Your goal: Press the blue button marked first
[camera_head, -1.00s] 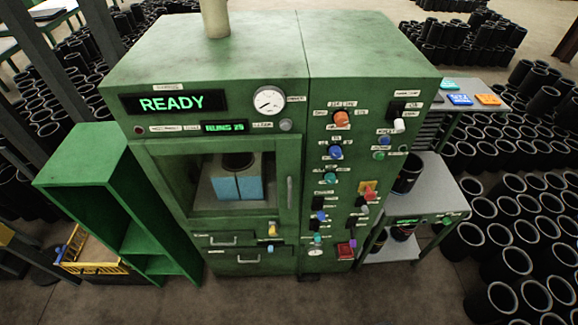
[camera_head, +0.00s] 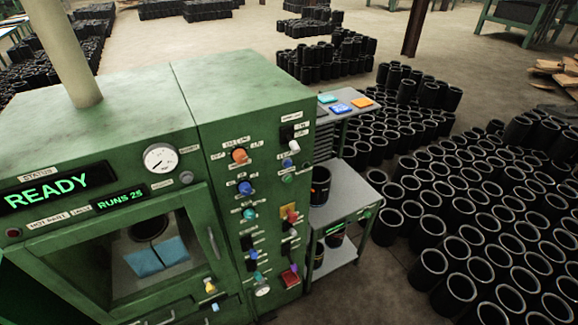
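Neither of my grippers is in view. A green machine (camera_head: 125,110) fills the left side, with a control panel on its right part. A round blue knob or button (camera_head: 245,188) is on that panel, below an orange knob (camera_head: 239,155) and above a teal one (camera_head: 249,214). Small white labels sit around them, too small to read. A flat blue square (camera_head: 340,108) lies on a grey stand behind the machine, between a teal square (camera_head: 327,98) and an orange square (camera_head: 362,102). I cannot tell which blue item is marked first.
The display (camera_head: 50,190) reads READY. A grey side table (camera_head: 345,190) with a dark sleeve (camera_head: 320,186) on it stands right of the machine. Many black sleeves (camera_head: 470,230) stand on the floor at the right. Open floor lies further back.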

